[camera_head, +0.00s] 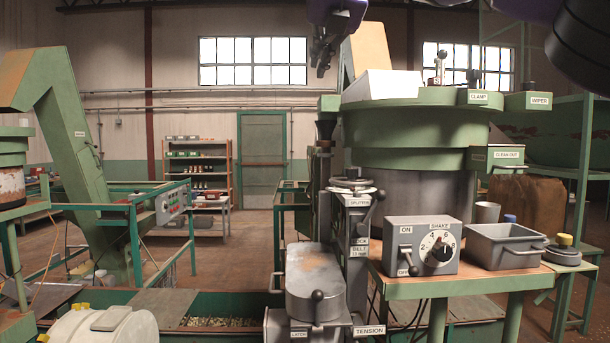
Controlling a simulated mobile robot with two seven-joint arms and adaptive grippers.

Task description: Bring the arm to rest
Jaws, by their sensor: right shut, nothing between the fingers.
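My right gripper (320,68) hangs at the top centre, purple on its body with dark fingers pointing down. It is shut and empty, in front of the windows and left of the green hopper bowl (405,125). A dark, rounded link of my own arm fills the top right corner. The gripper appears apart from the machine, though its depth is hard to judge. My left gripper does not show.
A control box (423,246) with a shake dial, a grey tray (505,247) and a weight-like disc (562,253) stand on the bench at right. The splitter lever (372,205) rises at centre. A green conveyor (75,150) stands at left. Open floor lies behind.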

